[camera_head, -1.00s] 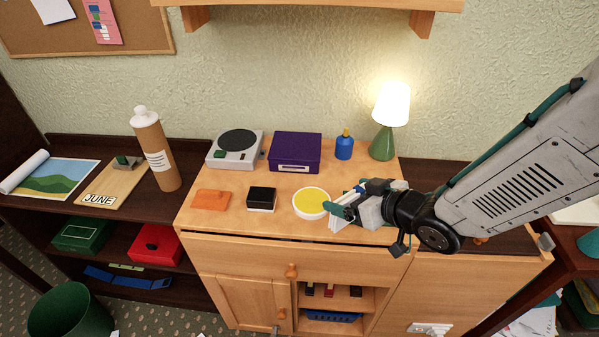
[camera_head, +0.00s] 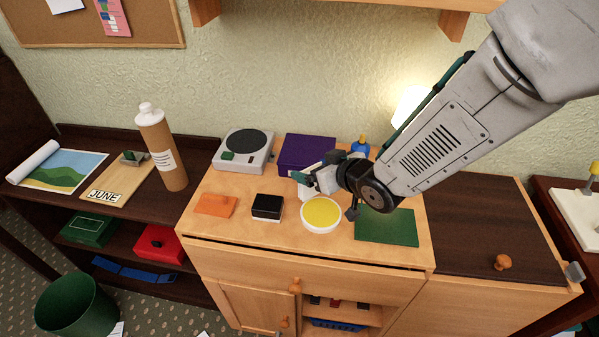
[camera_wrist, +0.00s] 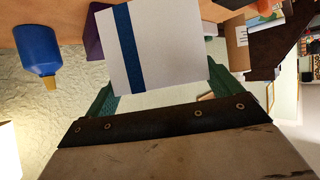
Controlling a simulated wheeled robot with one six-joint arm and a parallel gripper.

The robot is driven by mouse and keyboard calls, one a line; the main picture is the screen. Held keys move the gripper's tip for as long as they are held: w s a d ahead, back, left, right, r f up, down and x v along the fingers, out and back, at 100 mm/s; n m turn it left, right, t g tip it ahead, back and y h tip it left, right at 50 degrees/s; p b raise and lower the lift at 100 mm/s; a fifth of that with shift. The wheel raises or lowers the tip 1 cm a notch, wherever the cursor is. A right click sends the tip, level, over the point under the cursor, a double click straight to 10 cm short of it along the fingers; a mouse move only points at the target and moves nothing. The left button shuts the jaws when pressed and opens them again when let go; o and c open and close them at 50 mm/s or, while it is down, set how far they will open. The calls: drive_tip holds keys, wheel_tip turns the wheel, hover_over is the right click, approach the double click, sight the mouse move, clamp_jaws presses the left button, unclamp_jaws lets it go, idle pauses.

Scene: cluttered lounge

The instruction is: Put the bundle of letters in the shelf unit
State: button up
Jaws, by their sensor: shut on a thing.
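My gripper (camera_head: 308,182) is shut on the bundle of letters and holds it above the light wooden cabinet, near the purple box. In the wrist view the bundle of letters (camera_wrist: 172,40) is a white stack with a blue band, between my green fingers. In the head view it is mostly hidden by my gripper. A dark shelf unit (camera_head: 62,205) stands at the left, with things on its top and on its lower shelves. The light cabinet (camera_head: 240,262) has a small open compartment at its lower front.
On the cabinet top are a turntable (camera_head: 243,150), purple box (camera_head: 306,150), orange block (camera_head: 215,204), black box (camera_head: 267,206), yellow-topped dish (camera_head: 321,214) and green mat (camera_head: 387,228). A tall brown bottle (camera_head: 162,150) stands on the dark unit. A green bin (camera_head: 74,305) is on the floor.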

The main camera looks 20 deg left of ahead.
drive_tip(key=shift+w+a, duration=0.3)
drive_tip(key=shift+a, duration=0.65)
drive_tip(key=f, duration=0.3)
drive_tip(key=shift+w+a+f, duration=0.1)
drive_tip(key=shift+a+f, duration=0.25)
drive_tip(key=o, duration=0.7)
drive_tip(key=shift+f, duration=0.15)
drive_tip(key=shift+r, duration=0.25)
drive_tip(key=v, duration=1.2)
drive_tip(key=shift+f, duration=0.15)
